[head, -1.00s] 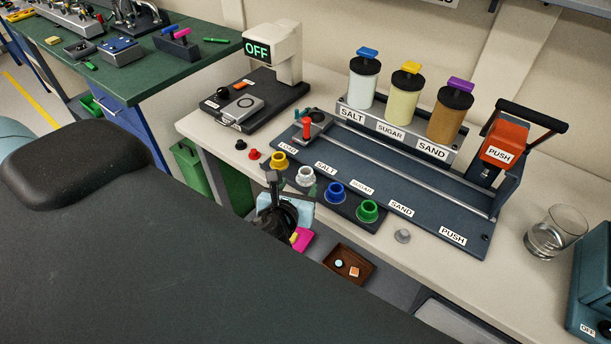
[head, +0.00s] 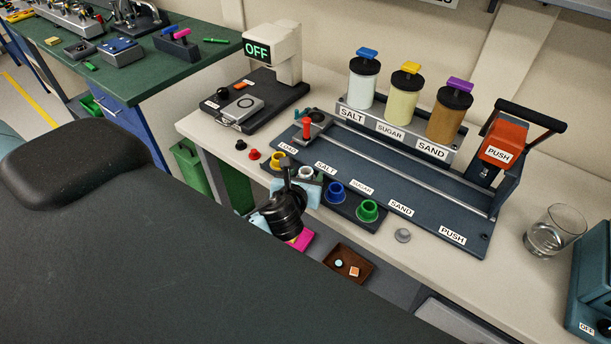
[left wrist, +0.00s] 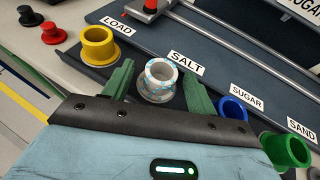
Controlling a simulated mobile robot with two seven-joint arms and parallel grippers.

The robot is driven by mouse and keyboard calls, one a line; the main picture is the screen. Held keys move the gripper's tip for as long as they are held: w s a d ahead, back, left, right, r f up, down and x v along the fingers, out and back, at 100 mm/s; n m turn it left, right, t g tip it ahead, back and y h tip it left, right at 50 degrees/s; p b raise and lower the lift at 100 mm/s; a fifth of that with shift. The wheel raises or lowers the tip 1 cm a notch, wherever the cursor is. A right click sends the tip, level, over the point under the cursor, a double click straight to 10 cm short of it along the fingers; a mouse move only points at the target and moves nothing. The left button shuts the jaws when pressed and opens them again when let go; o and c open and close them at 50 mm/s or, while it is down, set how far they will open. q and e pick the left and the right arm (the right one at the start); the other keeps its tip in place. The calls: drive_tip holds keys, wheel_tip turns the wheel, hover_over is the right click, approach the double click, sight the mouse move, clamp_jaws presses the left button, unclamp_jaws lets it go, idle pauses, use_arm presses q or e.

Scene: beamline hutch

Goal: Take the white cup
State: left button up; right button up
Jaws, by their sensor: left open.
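The white cup (head: 306,171) stands in the dark cup holder (head: 349,208), between the yellow cup (head: 278,164) and the blue cup (head: 334,191). In the left wrist view the white cup (left wrist: 161,74) is upright, with bluish speckles on its rim. My left gripper (left wrist: 158,80) is open, with one green finger on each side of the white cup. I cannot tell whether either finger touches it. In the head view my left gripper (head: 303,181) partly hides the cup's lower part. My right gripper is not in view.
The green cup (head: 368,210) stands right of the blue one. Behind the cups lies a labelled rail base (head: 372,175). Black and red knobs (left wrist: 42,28) are left of the yellow cup. A brown tray (head: 364,277) is below the bench edge. A glass beaker (head: 554,232) stands at right.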

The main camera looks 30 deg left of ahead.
sight(305, 167)
use_arm(q)
drive_tip(key=shift+c, duration=0.3)
drive_tip(key=c, duration=1)
drive_tip(key=shift+r, duration=0.5)
wheel_tip(305, 167, up, 2)
drive_tip(key=shift+r, duration=0.25)
drive_tip(key=s+d, duration=0.3)
drive_tip(key=d, duration=0.1)
drive_tip(key=s+d+r, duration=0.1)
drive_tip(key=s+d, duration=0.1)
drive_tip(key=d, duration=0.3)
drive_tip(key=s+d, duration=0.3)
drive_tip(key=d, duration=0.1)
drive_tip(key=shift+s+d+r, duration=0.2)
drive_tip(key=shift+s+r, duration=0.05)
drive_tip(key=shift+s, duration=0.05)
